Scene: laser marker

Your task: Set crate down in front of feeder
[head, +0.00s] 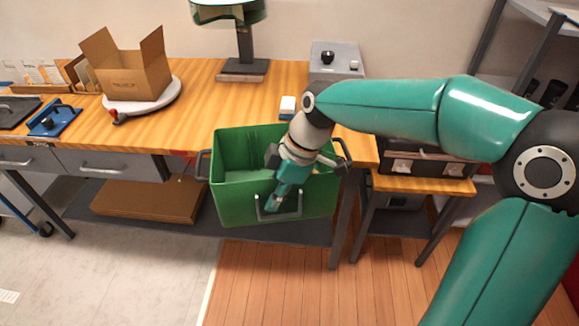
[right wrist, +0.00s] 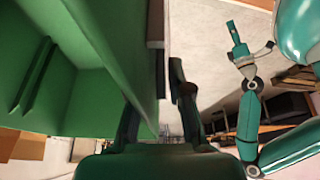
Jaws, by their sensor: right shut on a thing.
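The green crate (head: 230,195) is in front of the wooden workbench, held up off the floor. It is open at the top, looks empty, and has dark handles on its sides. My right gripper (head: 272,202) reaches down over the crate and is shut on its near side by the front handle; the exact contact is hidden. In the right wrist view the crate's green wall (right wrist: 105,45) runs close to the gripper fingers (right wrist: 155,120). My left gripper (right wrist: 235,32) shows small at the upper right there; its jaws are unclear. I cannot tell which thing is the feeder.
The workbench (head: 190,105) carries an open cardboard box (head: 130,75) on a round white stand and a grey box with a black knob (head: 336,60). A lower wooden stand (head: 425,183) is right of the crate. Flat cardboard (head: 150,200) lies beneath the bench. The wooden floor in front is clear.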

